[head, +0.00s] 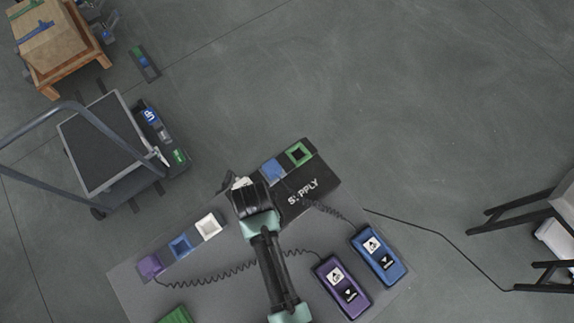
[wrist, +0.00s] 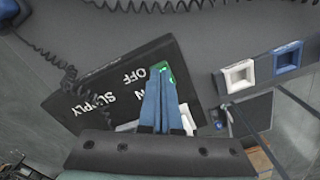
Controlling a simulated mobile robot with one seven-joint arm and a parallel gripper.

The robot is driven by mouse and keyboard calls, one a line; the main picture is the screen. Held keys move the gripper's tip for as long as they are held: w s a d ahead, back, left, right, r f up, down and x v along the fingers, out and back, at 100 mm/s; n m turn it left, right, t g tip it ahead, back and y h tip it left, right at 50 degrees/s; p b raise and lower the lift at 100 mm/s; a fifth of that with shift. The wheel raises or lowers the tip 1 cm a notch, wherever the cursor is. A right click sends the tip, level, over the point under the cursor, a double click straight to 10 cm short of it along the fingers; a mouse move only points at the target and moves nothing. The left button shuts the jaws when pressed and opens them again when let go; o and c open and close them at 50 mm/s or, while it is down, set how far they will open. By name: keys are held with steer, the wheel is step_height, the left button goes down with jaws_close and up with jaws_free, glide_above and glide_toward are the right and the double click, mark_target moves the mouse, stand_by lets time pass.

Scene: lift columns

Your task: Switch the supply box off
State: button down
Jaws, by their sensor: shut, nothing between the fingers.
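The black supply box (head: 316,184) lies on the grey table in the head view, its "SUPPLY" lettering facing up. My gripper (head: 238,184) is at its left side and hides part of that end. In the wrist view the box (wrist: 105,80) shows the words "SUPPLY", "OFF" and "ON". My gripper's blue fingers (wrist: 159,82) are shut and empty, pointing at the box beside this lettering. A green part (wrist: 166,72) shows at the fingertips, partly covered by them. The switch position cannot be made out, and I cannot tell whether the fingers touch it.
A purple pendant (head: 341,282) and a blue pendant (head: 378,255) with coiled cords lie on the table (head: 225,270). A strip with a white socket (head: 209,226) is left of my gripper. A cart (head: 105,142) stands beyond the table, left.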

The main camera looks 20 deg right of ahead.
steer(key=shift+f, duration=0.4)
steer(key=shift+r, duration=0.2)
step_height(320, 180, up, 7)
steer(key=p, duration=0.7)
steer(key=shift+f, duration=0.15)
stand_by(0.5)
